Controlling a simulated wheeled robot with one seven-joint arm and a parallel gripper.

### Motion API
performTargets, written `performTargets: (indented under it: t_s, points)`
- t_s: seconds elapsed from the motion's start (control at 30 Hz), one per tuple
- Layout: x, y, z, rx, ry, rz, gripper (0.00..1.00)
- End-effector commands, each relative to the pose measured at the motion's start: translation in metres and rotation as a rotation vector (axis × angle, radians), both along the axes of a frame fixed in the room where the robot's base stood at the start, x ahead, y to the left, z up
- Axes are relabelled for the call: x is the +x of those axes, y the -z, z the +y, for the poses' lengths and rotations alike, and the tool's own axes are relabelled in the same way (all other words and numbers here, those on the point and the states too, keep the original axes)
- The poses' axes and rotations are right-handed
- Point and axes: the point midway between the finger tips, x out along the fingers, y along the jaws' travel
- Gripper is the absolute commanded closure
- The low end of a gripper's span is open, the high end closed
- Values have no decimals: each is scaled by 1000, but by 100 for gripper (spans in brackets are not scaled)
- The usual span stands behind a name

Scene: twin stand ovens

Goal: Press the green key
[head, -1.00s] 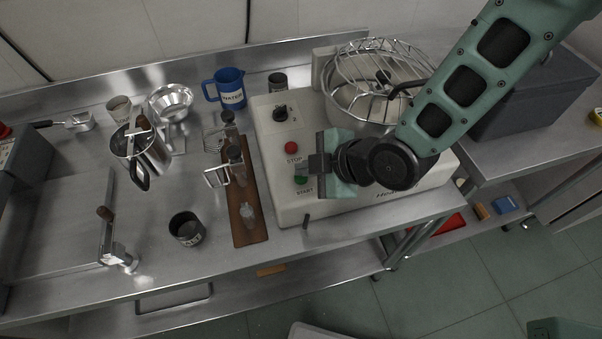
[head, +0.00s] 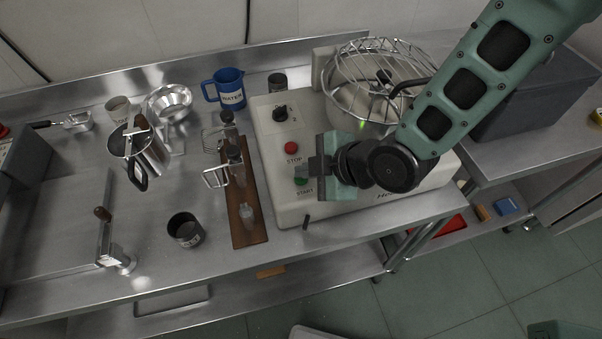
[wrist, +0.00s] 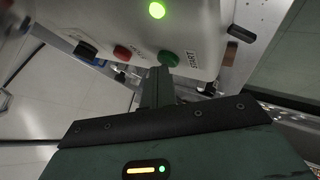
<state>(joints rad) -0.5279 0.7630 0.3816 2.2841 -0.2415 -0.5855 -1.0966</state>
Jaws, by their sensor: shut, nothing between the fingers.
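The green key (head: 300,182) sits above the START label on the front of the cream mixer housing (head: 285,205), below the red STOP button (head: 291,148). My gripper (head: 304,172) is shut and empty, its fingertips at the green key and partly covering it. In the wrist view, the shut fingers (wrist: 158,80) reach up to the green key (wrist: 168,58), which shows just beyond their tips; they look touching or very close. The red button (wrist: 122,53) is to the left there. A green lamp (wrist: 157,10) glows on the housing; its glow also shows in the head view (head: 362,125).
A black dial (head: 280,114) is on the housing behind the red button. A steel bowl with a wire guard (head: 375,75) stands behind my arm. A wooden board (head: 246,210) with portafilter-like tools, a dark cup (head: 185,230) and a blue jug (head: 228,90) lie left.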

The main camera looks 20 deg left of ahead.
Motion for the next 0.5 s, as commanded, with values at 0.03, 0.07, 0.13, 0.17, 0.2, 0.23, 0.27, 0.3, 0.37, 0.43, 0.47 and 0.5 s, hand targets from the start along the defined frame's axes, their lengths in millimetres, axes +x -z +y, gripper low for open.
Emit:
performTargets:
  t_s: [0.03,0.07,0.13,0.17,0.2,0.23,0.27,0.3,0.37,0.43,0.47,0.5]
  points:
    - [0,0,0,-1,0,0,100]
    - [0,-1,0,-1,0,0,100]
    - [0,-4,0,-1,0,0,100]
    - [0,-5,0,-1,0,0,100]
    - [0,-7,0,-1,0,0,100]
    - [0,-9,0,-1,0,0,100]
    - [0,-11,0,-1,-1,0,100]
    - [0,-13,0,0,-1,-1,100]
    - [0,-16,0,0,-1,-1,100]
    - [0,-18,0,0,-1,-1,100]
    - [0,-18,0,0,-1,-1,100]
    - [0,-17,0,0,-1,-1,100]
